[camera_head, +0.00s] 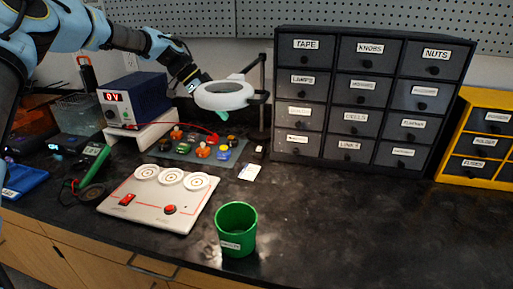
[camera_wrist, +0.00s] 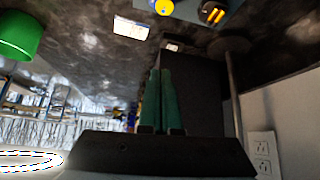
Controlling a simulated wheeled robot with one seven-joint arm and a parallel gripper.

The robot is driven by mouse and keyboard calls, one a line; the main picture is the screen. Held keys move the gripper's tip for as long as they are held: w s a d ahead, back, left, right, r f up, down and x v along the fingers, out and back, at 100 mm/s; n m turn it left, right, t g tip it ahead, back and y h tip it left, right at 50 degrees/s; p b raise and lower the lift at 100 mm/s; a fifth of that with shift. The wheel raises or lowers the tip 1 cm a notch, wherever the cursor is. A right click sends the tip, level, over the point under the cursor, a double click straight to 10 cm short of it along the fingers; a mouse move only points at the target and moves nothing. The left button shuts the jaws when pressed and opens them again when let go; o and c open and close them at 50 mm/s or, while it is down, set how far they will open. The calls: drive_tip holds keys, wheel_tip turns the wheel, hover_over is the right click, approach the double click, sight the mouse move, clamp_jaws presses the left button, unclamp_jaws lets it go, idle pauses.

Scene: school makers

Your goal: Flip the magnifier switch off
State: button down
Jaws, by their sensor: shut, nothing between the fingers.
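The magnifier is a white ring head (camera_head: 225,95) on a dark stand (camera_head: 263,95) left of the drawer cabinet. The stand's pole (camera_wrist: 233,90) also shows in the wrist view. A small dark block with a pale top (camera_head: 259,149) lies by the stand's foot and shows in the wrist view (camera_wrist: 173,46); it may be the switch, but its on or off position is too small to tell. My gripper (camera_wrist: 161,72) has its green fingers together and empty, above the bench. In the head view it is behind the ring, mostly hidden, with a green tip (camera_head: 222,116) below.
A dark drawer cabinet (camera_head: 347,98) stands right of the magnifier. A white card (camera_head: 250,172) lies in front of the block. A mat (camera_head: 183,152) with several coloured parts, a white panel (camera_head: 145,212) and a green cup (camera_head: 237,230) are left and nearer. The bench front right is clear.

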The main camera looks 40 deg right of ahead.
drive_tip(key=d+m+g+h, duration=0.1)
drive_tip(key=d+m, duration=0.1)
drive_tip(key=d, duration=0.2)
drive_tip(key=shift+f+b, duration=0.1)
drive_tip(key=shift+b, duration=0.3)
drive_tip(key=p, duration=0.3)
hover_over(259, 149)
drive_tip(key=w+a, duration=0.1)
drive_tip(key=w, duration=0.1)
wheel_tip(259, 149, down, 6)
drive_tip(key=f, duration=0.3)
drive_tip(key=f+p, duration=0.1)
drive_tip(key=shift+d, duration=0.25)
drive_tip(key=shift+f, duration=0.5)
drive_tip(key=shift+f, duration=0.1)
